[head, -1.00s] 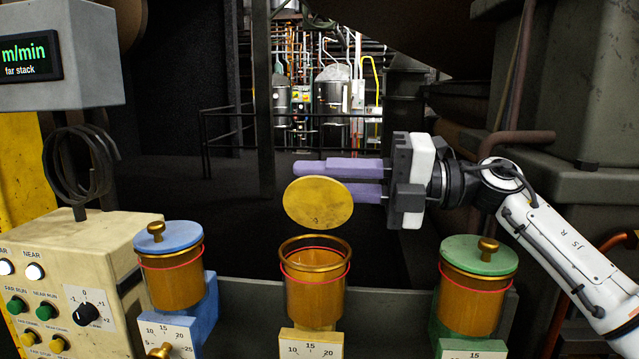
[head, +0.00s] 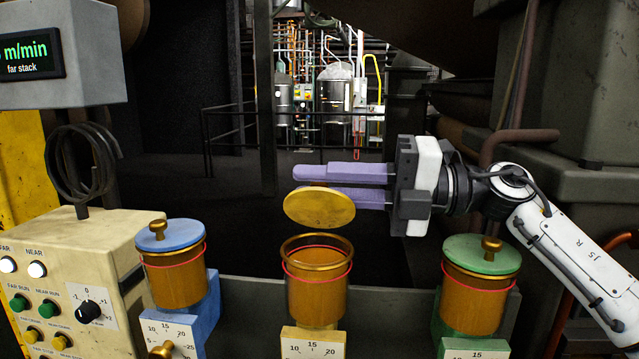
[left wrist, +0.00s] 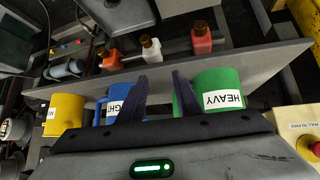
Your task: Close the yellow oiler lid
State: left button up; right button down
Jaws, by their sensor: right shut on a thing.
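The yellow oiler (head: 317,280) stands in the middle of the head view, with an amber cup, a red ring and an open brass rim. Its cream scale plate (head: 312,341) is below. The round yellow lid (head: 319,208) hangs just above the open cup, apart from the rim and tilted. My right gripper (head: 308,181) comes in from the right and is shut on the lid at its upper side; its fingers hide most of the knob. My left gripper (left wrist: 159,80) shows only in the left wrist view, its dark fingers apart with nothing between them.
A blue-lidded oiler (head: 172,265) stands left and a green-lidded oiler (head: 478,285) right, both covered. A control box (head: 75,275) is at the left. The left wrist view shows yellow (left wrist: 65,115), blue (left wrist: 117,105) and green (left wrist: 222,88) mugs near a grey shelf (left wrist: 180,72).

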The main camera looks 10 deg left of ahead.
jog(key=c, duration=2)
grip_release()
jog(key=shift+s+a+f, duration=0.15)
jog(key=shift+s+f, duration=0.1)
jog(key=shift+f, duration=0.1)
jog(key=o, duration=0.4)
jog(key=shift+s+r, duration=0.15)
jog(key=shift+r, duration=0.05)
jog(key=shift+c, duration=0.2)
jog(key=shift+r, duration=0.2)
notch_tip(320, 180, up, 10)
jog(key=shift+f+b, duration=0.2)
jog(key=shift+b, duration=0.15)
